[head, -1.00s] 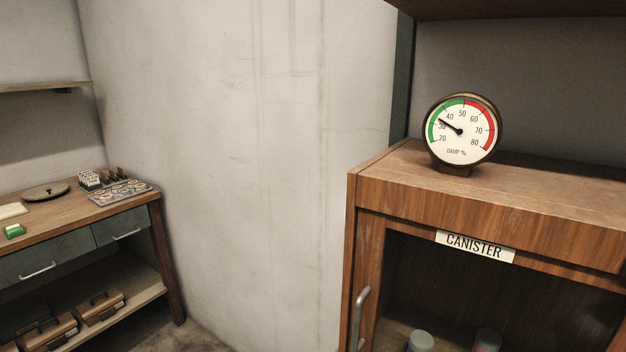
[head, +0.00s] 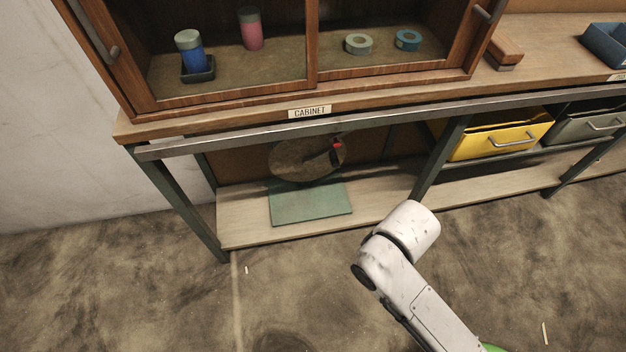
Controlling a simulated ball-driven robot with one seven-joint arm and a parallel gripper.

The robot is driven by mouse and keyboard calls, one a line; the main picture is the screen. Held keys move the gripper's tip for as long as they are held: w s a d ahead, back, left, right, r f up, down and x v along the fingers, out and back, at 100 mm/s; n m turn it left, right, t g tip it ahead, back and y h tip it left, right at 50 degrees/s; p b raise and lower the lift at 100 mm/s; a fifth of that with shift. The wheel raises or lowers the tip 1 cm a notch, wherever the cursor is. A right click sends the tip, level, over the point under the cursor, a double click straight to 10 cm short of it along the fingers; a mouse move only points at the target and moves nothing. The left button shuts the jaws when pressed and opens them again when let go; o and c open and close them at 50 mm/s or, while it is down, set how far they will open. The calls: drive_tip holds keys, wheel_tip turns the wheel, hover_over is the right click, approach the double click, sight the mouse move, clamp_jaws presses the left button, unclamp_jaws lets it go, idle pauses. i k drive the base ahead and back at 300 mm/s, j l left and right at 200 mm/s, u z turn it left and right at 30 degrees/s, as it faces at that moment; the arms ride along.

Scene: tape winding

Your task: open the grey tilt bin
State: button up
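The grey tilt bin (head: 583,128) is at the right edge of the head view, under the bench top. It has a grey-green front with a metal bar handle (head: 606,124), and its right side is cut off by the picture edge. It hangs beside a yellow bin (head: 498,141) with a similar handle. I cannot tell for sure how far the grey front is tilted. My white arm rises from the bottom right, well to the left of the bin. My gripper is not in view.
A bench rail (head: 370,116) runs across the view, with a wooden cabinet (head: 215,99) above it. The cabinet holds blue and pink canisters and two tape rolls. A green-based device (head: 310,203) stands on the lower shelf. A blue tray (head: 606,45) lies at upper right. The floor in front is mostly clear.

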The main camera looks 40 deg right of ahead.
sight(591, 119)
drive_tip(key=z, duration=2.55)
drive_tip(key=i+l+z, duration=0.3)
drive_tip(key=i+l, duration=0.15)
drive_tip(key=i, duration=0.15)
